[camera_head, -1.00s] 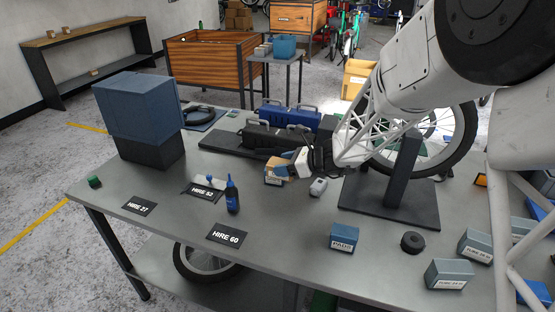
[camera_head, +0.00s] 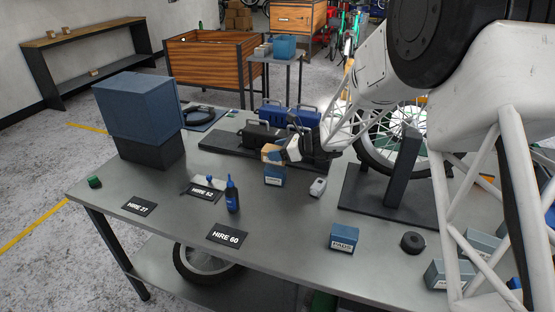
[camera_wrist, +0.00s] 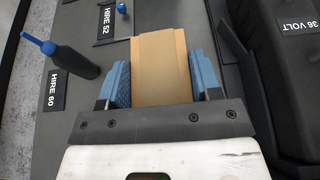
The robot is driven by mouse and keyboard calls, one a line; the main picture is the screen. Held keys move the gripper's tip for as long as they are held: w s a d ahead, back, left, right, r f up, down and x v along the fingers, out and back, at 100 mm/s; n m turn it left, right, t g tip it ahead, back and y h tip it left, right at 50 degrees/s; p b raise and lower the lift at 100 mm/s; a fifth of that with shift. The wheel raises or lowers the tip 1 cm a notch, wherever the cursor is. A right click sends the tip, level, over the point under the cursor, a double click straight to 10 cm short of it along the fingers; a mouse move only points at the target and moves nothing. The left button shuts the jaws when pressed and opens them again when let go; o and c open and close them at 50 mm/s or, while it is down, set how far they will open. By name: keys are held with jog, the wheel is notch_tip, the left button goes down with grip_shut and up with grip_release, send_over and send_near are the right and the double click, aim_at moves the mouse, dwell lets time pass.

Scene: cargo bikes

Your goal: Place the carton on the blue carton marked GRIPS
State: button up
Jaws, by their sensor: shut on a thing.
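My gripper (camera_head: 283,153) is shut on a brown carton (camera_wrist: 162,60), which sits between its blue finger pads in the wrist view. In the head view the carton (camera_head: 270,152) shows at the left of the gripper, partly covered by it. A blue carton with a white label (camera_head: 275,176) stands on the bench just below the held carton; its label is too small to read surely. Whether the two cartons touch cannot be told. The blue carton is hidden in the wrist view.
A small grey object (camera_head: 318,187) lies right of the blue carton. Behind are black and blue battery cases (camera_head: 262,137). A wheel stand (camera_head: 390,205) is to the right and a blue bottle (camera_head: 232,195) to the left. Another blue carton (camera_head: 344,238) stands nearer the front.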

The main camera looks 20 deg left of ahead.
jog(key=shift+f, duration=1.75)
jog(key=shift+f, duration=0.15)
jog(key=o, duration=1)
jog(key=shift+d+r, duration=0.15)
jog(key=shift+r, duration=0.05)
jog(key=v, duration=1.1)
jog(key=shift+d+r, duration=0.2)
jog(key=shift+d, duration=0.1)
